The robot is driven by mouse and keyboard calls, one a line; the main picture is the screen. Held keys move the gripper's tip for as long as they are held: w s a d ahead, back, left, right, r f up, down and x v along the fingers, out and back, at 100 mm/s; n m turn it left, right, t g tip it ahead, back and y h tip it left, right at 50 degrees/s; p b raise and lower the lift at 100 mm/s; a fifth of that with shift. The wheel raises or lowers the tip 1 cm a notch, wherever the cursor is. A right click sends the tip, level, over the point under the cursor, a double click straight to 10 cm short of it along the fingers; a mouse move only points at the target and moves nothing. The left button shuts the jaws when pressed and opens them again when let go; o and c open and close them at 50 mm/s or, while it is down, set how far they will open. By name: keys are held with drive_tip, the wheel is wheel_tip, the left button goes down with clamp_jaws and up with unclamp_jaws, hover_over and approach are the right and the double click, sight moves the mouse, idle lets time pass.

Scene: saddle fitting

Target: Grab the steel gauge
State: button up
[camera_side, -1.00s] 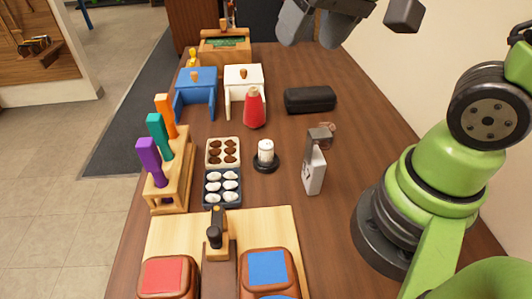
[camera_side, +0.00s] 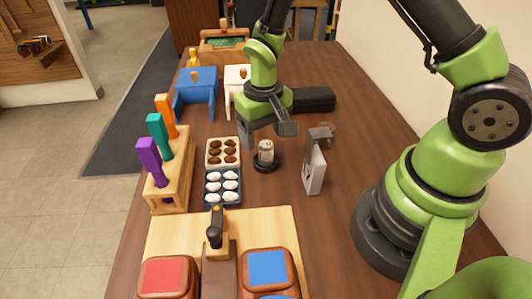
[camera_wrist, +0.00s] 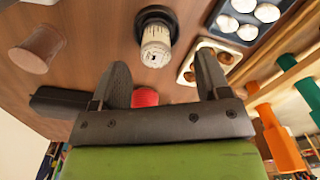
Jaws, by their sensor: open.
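An upright grey, metal-looking piece (camera_side: 314,170) with a darker top and marks on its face stands right of the table's middle. It looks most like the steel gauge, though I cannot be sure. It does not show in the wrist view. A pale cylinder (camera_side: 265,150) with print stands upright on a round black base to its left; it also shows in the wrist view (camera_wrist: 155,45). My gripper (camera_side: 267,133) is open and empty, just behind and above the cylinder in the side view. Its fingers (camera_wrist: 163,72) are apart, with the cylinder ahead of the gap.
Two egg-type trays (camera_side: 222,187) lie left of the cylinder, beside a wooden rack (camera_side: 172,185) with coloured handles. A black case (camera_side: 314,99) lies behind. A red cone (camera_wrist: 145,97) is mostly hidden by my gripper. A reddish cup (camera_wrist: 38,48) stands near the grey piece.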

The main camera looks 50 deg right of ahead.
sight(266, 144)
drive_tip(key=f, duration=0.5)
drive_tip(key=shift+s+d+f, duration=0.1)
drive_tip(key=shift+d+f, duration=0.1)
drive_tip(key=shift+f, duration=0.15)
drive_tip(key=c, duration=1.1)
